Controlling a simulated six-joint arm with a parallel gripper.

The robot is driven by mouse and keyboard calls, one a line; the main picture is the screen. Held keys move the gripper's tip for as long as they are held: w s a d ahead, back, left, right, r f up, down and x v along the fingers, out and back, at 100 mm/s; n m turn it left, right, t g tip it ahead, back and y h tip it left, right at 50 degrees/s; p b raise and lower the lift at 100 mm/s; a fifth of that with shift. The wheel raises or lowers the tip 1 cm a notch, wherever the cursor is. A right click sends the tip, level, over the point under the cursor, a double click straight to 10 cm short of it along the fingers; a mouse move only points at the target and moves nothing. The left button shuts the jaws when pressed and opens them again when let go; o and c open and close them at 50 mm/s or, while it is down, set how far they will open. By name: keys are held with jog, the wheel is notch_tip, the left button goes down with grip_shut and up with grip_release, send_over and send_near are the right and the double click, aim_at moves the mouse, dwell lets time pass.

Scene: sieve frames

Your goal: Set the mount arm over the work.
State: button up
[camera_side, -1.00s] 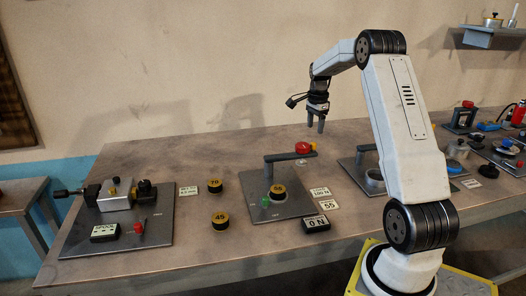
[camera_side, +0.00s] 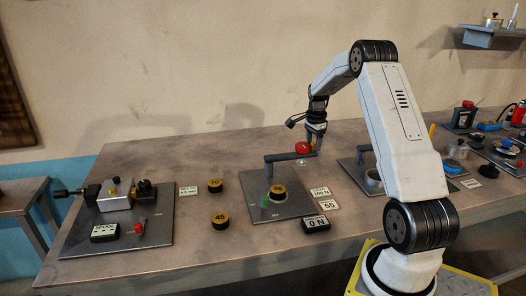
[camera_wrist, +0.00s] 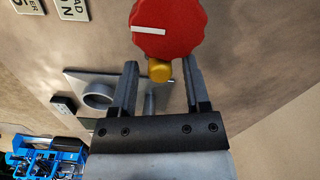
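The grey mount arm (camera_side: 283,157) reaches sideways above a grey plate (camera_side: 290,207), its right end topped by a red knob (camera_side: 302,147). Below its left part sits a black and yellow disc marked 55 (camera_side: 277,192). My gripper (camera_side: 317,147) is low, just right of the red knob. In the wrist view, the red knob (camera_wrist: 168,24) has a white line and lies ahead of my fingertips. A small yellow piece (camera_wrist: 160,71) shows between the tips of my gripper (camera_wrist: 160,66). The fingers are apart, with no visible contact on it.
Loose discs marked 70 (camera_side: 215,186) and 45 (camera_side: 220,218) lie left of the plate. A "0 N" display (camera_side: 316,223) and small label cards (camera_side: 321,192) are at its right. A plate with a grey ring (camera_side: 374,178) stands farther right.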

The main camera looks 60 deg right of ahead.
grip_shut()
dwell(1.2)
